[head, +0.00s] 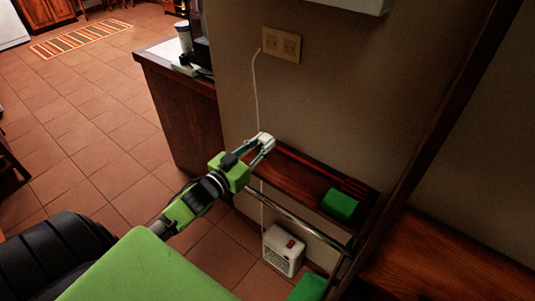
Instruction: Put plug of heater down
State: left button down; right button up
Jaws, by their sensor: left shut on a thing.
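My left gripper (262,146) is shut on the small white plug (265,138), above the left end of a dark wood shelf. The fingers hide part of the plug. A thin white cord (257,95) rises from near the gripper to just left of the wall outlet (282,44). Cord also runs down below the gripper towards the heater. The heater (284,251) is a small white box with a grille and a red switch, standing on the tiled floor under the shelf. My right gripper is not in view.
The wood shelf (310,172) has a metal rail in front and a green block (340,204) at its right end. A counter (180,100) with a white-topped cup (184,32) stands at left. The tiled floor at left is open.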

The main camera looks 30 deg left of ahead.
pick_arm(q)
send_over(267, 160)
notch_tip(267, 160, down, 4)
jog(key=shift+w+f, duration=0.1)
jog(key=shift+f, duration=1.5)
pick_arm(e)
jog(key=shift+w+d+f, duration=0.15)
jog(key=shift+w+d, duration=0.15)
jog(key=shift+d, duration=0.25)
pick_arm(q)
jog(key=shift+f+b, duration=0.5)
jog(key=shift+f, duration=0.05)
jog(key=c, duration=1.8)
grip_release()
jog(key=shift+o, duration=0.2)
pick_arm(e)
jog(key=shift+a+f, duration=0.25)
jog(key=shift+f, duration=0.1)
pick_arm(q)
jog(key=shift+r, duration=0.1)
